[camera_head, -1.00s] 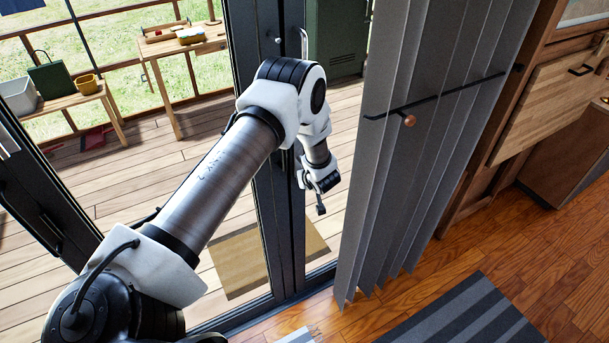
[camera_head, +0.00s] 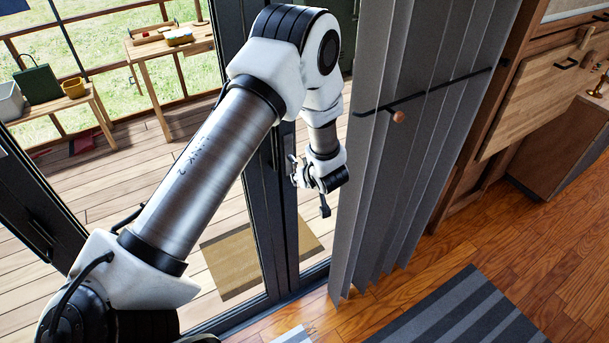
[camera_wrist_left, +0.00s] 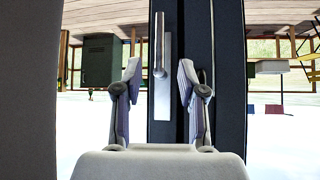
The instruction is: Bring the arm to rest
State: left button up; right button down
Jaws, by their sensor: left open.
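My left arm reaches up from the lower left in the head view, bends at the elbow, and hangs down toward my left gripper (camera_head: 325,200). The gripper is beside the dark door frame (camera_head: 284,215) and the grey curtain (camera_head: 425,140). In the left wrist view the two fingers of my left gripper (camera_wrist_left: 160,85) stand apart with nothing between them. A metal door handle (camera_wrist_left: 160,45) on its plate shows beyond the fingers, apart from them as far as I can tell. My right gripper is in neither view.
A black rod with a round wooden knob (camera_head: 398,116) crosses the curtain. A striped rug (camera_head: 460,315) lies on the wooden floor at right. A mat (camera_head: 235,265) lies on the deck outside. Wooden cabinets (camera_head: 560,95) stand at right.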

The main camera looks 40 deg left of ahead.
pick_arm(q)
jog(key=shift+s+d+r, duration=0.2)
jog(key=shift+d+r, duration=0.1)
jog(key=s+d+f+m+g+h+b, duration=0.15)
jog(key=s+f+b, duration=0.25)
jog(key=s+f, duration=0.45)
jog(key=s+d+f+m+g+b, duration=0.1)
jog(key=s+d+f+m+b, duration=0.25)
jog(key=f, duration=0.75)
jog(key=s+d+f+m+g+h+b, duration=0.1)
jog(key=s+d+f+m+h, duration=0.1)
jog(key=s, duration=0.7)
jog(key=s+d+f+m+g+h+b, duration=0.1)
jog(key=s+d+f+m+h, duration=0.1)
jog(key=s+d, duration=0.5)
jog(key=s+m+h, duration=0.1)
jog(key=s+h, duration=0.1)
jog(key=s, duration=0.1)
jog(key=shift+s+d+m+b, duration=0.25)
jog(key=shift+s+m+b, duration=0.05)
jog(key=shift+m, duration=0.1)
